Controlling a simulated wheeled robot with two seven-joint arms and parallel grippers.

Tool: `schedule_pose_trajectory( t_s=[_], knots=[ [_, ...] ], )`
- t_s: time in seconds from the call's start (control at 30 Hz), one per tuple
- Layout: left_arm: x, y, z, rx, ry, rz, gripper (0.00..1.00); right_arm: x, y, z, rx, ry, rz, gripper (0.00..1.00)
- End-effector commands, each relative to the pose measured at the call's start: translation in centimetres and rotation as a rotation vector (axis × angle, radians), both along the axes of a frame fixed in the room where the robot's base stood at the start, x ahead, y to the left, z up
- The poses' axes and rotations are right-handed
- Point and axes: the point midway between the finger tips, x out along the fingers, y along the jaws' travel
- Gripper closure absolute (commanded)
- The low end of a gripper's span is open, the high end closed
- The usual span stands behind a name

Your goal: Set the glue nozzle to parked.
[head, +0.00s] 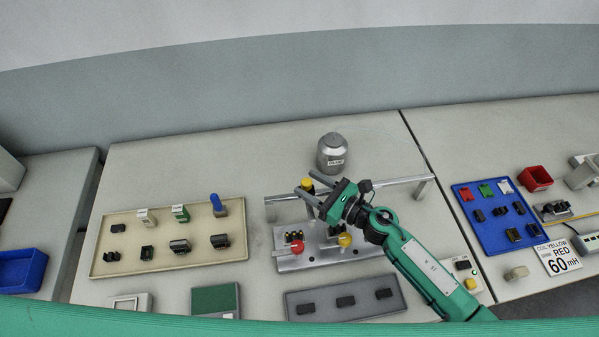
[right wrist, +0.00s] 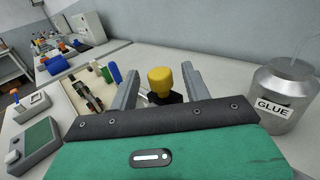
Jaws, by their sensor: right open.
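The silver glue pot (head: 332,158), labelled GLUE, stands behind the fixture; it is at the right of the right wrist view (right wrist: 280,95). A yellow-capped part with a dark base (head: 307,184), possibly the glue nozzle, is by the metal rail (head: 400,182). In the right wrist view the yellow cap (right wrist: 160,80) is between the two fingers, with gaps on both sides. My right gripper (head: 309,186) is open around it and not closed on it. Its lower part is partly hidden by the gripper body. My left gripper is not in view.
Below the rail is a metal fixture (head: 318,261) with a red knob (head: 297,247) and a yellow knob (head: 345,240). A beige tray (head: 125,268) of connectors is at left. A grey tray (head: 365,312) lies in front; a blue tray (head: 480,237) is at right.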

Motion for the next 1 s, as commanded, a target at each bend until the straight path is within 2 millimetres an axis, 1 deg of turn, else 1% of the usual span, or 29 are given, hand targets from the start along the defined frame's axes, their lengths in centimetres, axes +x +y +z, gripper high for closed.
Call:
schedule_pose_trajectory(
  t_s=[0.03, 0.23, 0.4, 0.63, 0.67, 0.7, 0.77, 0.8, 0.9, 1.0],
  knots=[
    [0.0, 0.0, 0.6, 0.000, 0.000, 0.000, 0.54, 0.5, 0.8, 0.4, 0.002, 0.001, 0.000, 0.52],
    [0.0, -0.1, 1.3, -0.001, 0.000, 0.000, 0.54, 1.7, 2.5, 0.2, 0.001, 0.000, 0.000, 0.52],
    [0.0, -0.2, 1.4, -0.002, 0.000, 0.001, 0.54, 2.1, 3.1, 0.0, 0.000, 0.000, 0.000, 0.52],
    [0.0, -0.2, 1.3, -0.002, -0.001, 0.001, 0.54, 2.1, 3.1, 0.0, 0.000, 0.000, 0.001, 0.52],
    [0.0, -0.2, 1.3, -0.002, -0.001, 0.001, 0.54, 2.1, 3.1, 0.0, 0.000, 0.000, 0.001, 0.54],
    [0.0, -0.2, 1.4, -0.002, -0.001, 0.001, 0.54, 2.1, 3.1, 0.0, 0.000, 0.000, 0.000, 0.61],
    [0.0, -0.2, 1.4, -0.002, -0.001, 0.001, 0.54, 2.1, 3.1, 0.0, 0.000, 0.000, 0.001, 0.73],
    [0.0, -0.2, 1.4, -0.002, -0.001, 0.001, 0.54, 2.1, 3.1, 0.0, 0.000, 0.000, 0.000, 0.81],
    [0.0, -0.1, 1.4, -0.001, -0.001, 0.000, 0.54, 2.1, 3.1, 0.0, 0.000, 0.000, 0.000, 1.00],
    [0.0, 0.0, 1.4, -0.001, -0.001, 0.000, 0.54, 2.1, 3.1, 0.0, 0.000, 0.000, 0.000, 1.00]
  ],
)
